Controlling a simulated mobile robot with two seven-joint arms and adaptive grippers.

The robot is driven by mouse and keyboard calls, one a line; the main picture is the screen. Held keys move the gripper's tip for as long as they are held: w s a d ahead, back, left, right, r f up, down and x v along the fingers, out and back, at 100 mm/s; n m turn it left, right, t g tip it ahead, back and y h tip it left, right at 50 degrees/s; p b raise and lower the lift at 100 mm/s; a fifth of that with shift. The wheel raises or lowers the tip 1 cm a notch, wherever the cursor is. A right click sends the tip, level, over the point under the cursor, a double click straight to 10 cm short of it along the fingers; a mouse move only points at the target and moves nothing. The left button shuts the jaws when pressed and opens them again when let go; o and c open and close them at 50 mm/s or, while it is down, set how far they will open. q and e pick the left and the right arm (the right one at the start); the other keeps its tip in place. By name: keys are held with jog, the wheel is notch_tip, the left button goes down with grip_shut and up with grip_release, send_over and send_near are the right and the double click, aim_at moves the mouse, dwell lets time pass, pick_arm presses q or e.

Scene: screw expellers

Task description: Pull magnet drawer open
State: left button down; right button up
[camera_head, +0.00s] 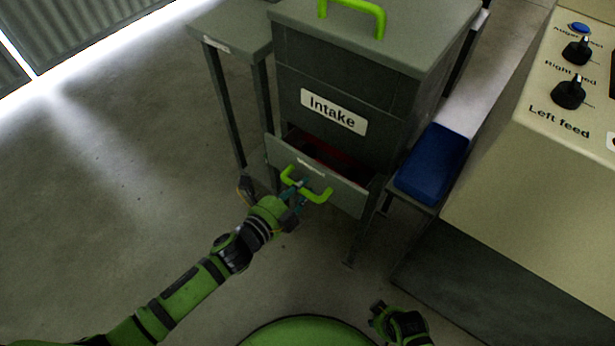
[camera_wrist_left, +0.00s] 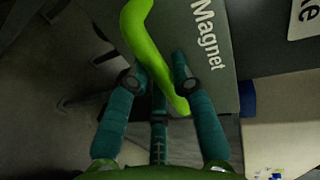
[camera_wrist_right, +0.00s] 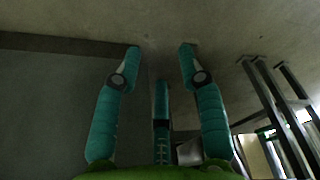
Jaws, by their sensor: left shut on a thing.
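The magnet drawer (camera_head: 347,193) is a grey drawer low in the intake cabinet. It stands partly out, with a dark gap and a reddish inside (camera_head: 318,150) showing behind its front. Its front, lettered "Magnet", fills the upper middle of the left wrist view (camera_wrist_left: 205,75). A bright green handle (camera_head: 318,195) is on the front; it also shows in the left wrist view (camera_wrist_left: 140,35). My left gripper (camera_head: 297,186) is shut on the handle, with its teal fingers (camera_wrist_left: 165,70) around it. My right gripper (camera_wrist_right: 160,55) is open and empty, low near my base.
The grey intake cabinet (camera_head: 385,100) has a green lid handle (camera_head: 352,10) on top. A blue box (camera_head: 433,165) sits right of the drawer. A beige control panel (camera_head: 545,180) with knobs stands at the right. The floor (camera_head: 130,180) at the left is clear.

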pick_arm(q)
jog(key=f+p+v, duration=0.1)
jog(key=f+v, duration=0.1)
jog(key=v, duration=1.1)
jog(key=shift+s+a+f+p, duration=0.25)
jog(key=shift+s+f+p, duration=0.1)
jog(key=shift+p, duration=0.05)
pick_arm(e)
jog(key=shift+w+f+t, duration=0.45)
jog(key=shift+f+t, duration=0.05)
jog(key=shift+f, duration=0.1)
pick_arm(q)
jog(key=c, duration=1)
grip_release()
jog(key=shift+c, duration=0.2)
pick_arm(e)
jog(key=shift+d, duration=0.1)
pick_arm(q)
jog(key=v, duration=1.2)
